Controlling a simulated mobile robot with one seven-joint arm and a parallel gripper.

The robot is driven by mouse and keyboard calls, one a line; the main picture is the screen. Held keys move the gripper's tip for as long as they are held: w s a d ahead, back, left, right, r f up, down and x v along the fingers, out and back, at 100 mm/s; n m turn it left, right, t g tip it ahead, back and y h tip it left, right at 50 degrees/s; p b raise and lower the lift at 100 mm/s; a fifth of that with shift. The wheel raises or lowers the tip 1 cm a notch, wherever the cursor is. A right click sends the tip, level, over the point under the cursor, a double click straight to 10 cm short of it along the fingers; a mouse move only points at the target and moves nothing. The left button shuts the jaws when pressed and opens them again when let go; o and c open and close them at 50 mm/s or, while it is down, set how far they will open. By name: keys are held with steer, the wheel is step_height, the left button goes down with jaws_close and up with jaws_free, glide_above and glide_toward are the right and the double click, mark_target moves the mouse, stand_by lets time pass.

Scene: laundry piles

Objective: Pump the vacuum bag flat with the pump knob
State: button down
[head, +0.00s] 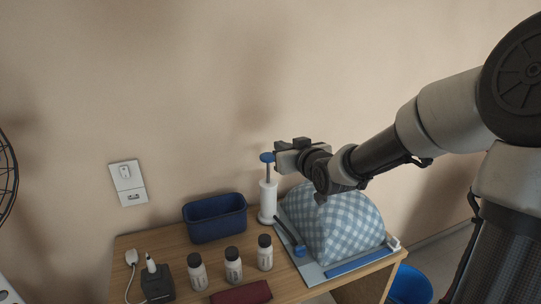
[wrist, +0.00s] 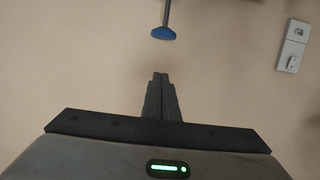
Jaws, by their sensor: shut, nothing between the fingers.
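The pump has a white cylinder (head: 268,199) standing upright on the table, with a thin rod and a blue knob (head: 267,157) raised well above it. The knob also shows in the wrist view (wrist: 163,33), apart from the fingertips. The vacuum bag (head: 340,225) is puffed up, with blue and white checked cloth, on a pale base with a blue strip along its front. A dark hose (head: 288,230) lies between the pump and the bag. My gripper (wrist: 160,78) is shut and empty, close to the knob; its fingertips are hard to make out in the head view.
A dark blue bin (head: 215,218) stands left of the pump. Three small dark-capped bottles (head: 233,265), a dark red cloth item (head: 241,293) and a black corded device (head: 157,281) are at the table's front. A wall switch (head: 128,183) is behind. A blue bucket (head: 411,286) is beyond the table's right edge.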

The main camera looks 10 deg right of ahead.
steer(key=b, duration=0.1)
glide_above(268, 175)
steer(key=s, duration=0.2)
step_height(268, 175, down, 2)
steer(key=shift+w+d+f, duration=0.1)
steer(key=shift+d+f, duration=0.05)
steer(key=shift+f, duration=0.1)
step_height(268, 175, down, 3)
steer(key=shift+d+r+b, duration=0.1)
steer(key=shift+r+b, duration=0.1)
steer(key=shift+b, duration=0.15)
steer(key=shift+f, duration=0.55)
steer(key=f+b, duration=0.7)
steer(key=f, duration=0.1)
steer(key=shift+s+f, duration=0.2)
